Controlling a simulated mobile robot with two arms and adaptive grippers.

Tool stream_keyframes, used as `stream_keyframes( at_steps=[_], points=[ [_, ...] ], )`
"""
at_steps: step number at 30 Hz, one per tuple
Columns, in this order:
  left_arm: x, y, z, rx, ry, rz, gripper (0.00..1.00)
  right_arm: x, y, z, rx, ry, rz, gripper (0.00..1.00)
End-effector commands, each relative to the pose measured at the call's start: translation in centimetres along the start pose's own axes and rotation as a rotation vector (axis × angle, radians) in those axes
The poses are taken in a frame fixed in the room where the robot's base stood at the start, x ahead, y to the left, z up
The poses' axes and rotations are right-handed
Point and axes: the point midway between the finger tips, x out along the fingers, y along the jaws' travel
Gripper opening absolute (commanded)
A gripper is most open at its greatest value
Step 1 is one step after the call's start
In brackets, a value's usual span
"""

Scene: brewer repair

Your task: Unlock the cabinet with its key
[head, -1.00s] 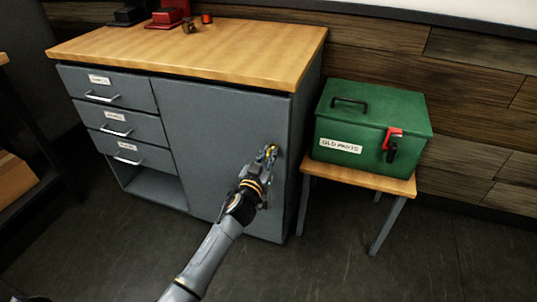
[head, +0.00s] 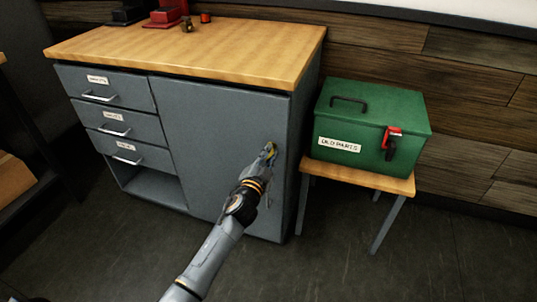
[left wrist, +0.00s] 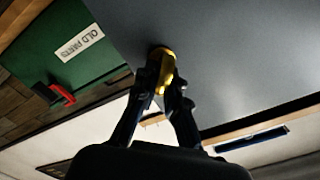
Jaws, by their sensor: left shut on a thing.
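The grey cabinet (head: 205,135) has a wooden top and a closed door on its right side. My left gripper (head: 267,158) is at the right edge of that door. In the left wrist view, the gripper (left wrist: 163,92) is shut on a yellow key (left wrist: 162,56), whose far end meets the grey door panel. The lock itself is hidden behind the key and fingers, so I cannot tell how far in the key is. My right gripper is not in view.
A green box (head: 370,122) labelled "OLD PARTS", with a red and black latch, stands on a small wooden table (head: 400,185) right of the cabinet. Three labelled drawers (head: 115,118) are shut at the cabinet's left. The floor in front is clear.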

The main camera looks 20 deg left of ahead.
Motion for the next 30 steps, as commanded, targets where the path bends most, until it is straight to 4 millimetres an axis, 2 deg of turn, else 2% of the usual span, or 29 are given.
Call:
stream_keyframes(
  at_steps=[18, 30],
  points=[
    [0.0, 0.5, 0.2, 0.564, -0.001, 0.001, 0.0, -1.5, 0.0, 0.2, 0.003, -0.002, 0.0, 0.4],
    [0.0, 0.6, 0.3, 0.769, 0.0, 0.001, 0.0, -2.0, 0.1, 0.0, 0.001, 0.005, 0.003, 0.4]
  ],
)
